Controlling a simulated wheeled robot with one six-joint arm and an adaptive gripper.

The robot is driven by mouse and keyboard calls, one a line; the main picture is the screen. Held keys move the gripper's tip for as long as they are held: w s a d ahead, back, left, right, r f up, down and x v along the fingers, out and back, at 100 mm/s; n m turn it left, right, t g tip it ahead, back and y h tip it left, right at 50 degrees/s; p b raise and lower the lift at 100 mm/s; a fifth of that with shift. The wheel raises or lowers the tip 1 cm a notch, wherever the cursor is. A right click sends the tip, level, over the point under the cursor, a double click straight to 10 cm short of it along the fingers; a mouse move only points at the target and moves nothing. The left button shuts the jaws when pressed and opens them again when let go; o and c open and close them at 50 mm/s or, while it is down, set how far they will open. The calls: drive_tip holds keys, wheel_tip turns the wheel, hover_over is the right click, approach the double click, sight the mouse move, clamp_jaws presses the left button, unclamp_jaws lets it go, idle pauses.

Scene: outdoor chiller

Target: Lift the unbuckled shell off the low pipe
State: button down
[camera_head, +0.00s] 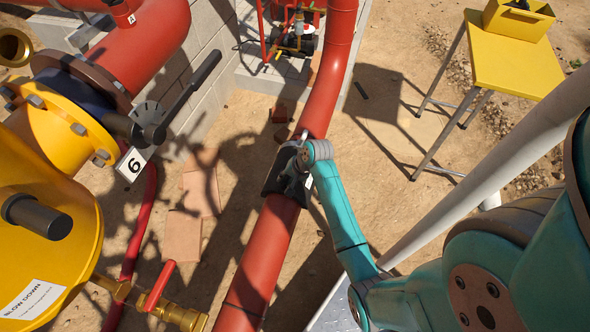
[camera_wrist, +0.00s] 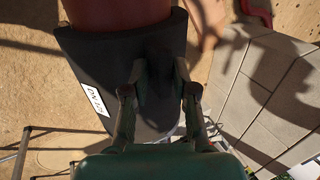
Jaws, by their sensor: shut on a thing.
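A dark shell (camera_head: 275,178) sits on the low red pipe (camera_head: 262,240), around the part of it that shows. In the wrist view the dark shell (camera_wrist: 105,75) fills the middle, with a white label at its left, and the red pipe (camera_wrist: 118,12) comes out at the top. My gripper (camera_wrist: 158,78) is shut on the shell, its two fingers at the shell's near side. In the head view my gripper (camera_head: 303,165) is at the shell's right side, partly hidden by my wrist. The shell's far side and any buckle are hidden.
A yellow valve body (camera_head: 50,130) with a black lever and a "6" tag stands at the left. A yellow table (camera_head: 510,55) with a yellow box stands at the upper right. Flat slabs (camera_head: 183,237) lie on the sand left of the pipe. A block wall (camera_head: 205,75) stands behind.

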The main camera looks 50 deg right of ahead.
drive_tip(key=shift+w+r, duration=0.1)
drive_tip(key=shift+r, duration=0.5)
drive_tip(key=shift+r, duration=3.2)
drive_tip(key=c, duration=1.9)
unclamp_jaws()
drive_tip(key=shift+s, duration=0.2)
clamp_jaws()
